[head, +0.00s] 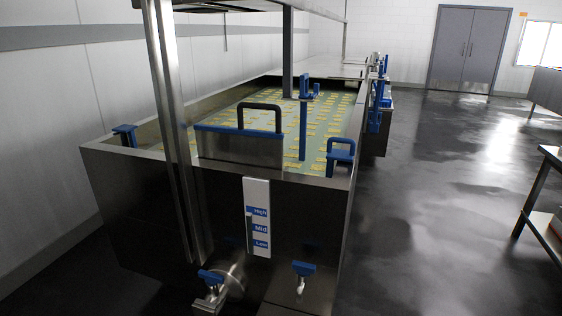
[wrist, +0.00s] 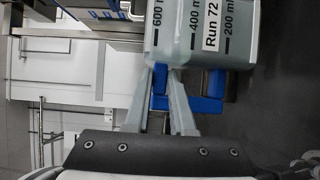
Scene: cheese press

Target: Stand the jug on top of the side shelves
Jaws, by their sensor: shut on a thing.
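The jug (wrist: 185,48) is a grey translucent vessel with black marks for 600, 400 and 200 ml and a white "Run 72" label. It fills the upper middle of the wrist view, and its print runs sideways there. My gripper (wrist: 166,88) is shut on the jug's blue handle (wrist: 205,104). The far part of the jug is cut off by the frame. Neither the jug nor my gripper shows in the head view. A metal unit with a top and a lower shelf (head: 543,222) is partly in view at the right edge; I cannot tell whether it is the side shelves.
A long steel vat (head: 110,190) with blue-handled fittings and taps stands at the left and centre of the head view. A steel post rises at its near end. Dark floor (head: 440,200) lies open to its right. Grey double doors (head: 467,50) are at the back.

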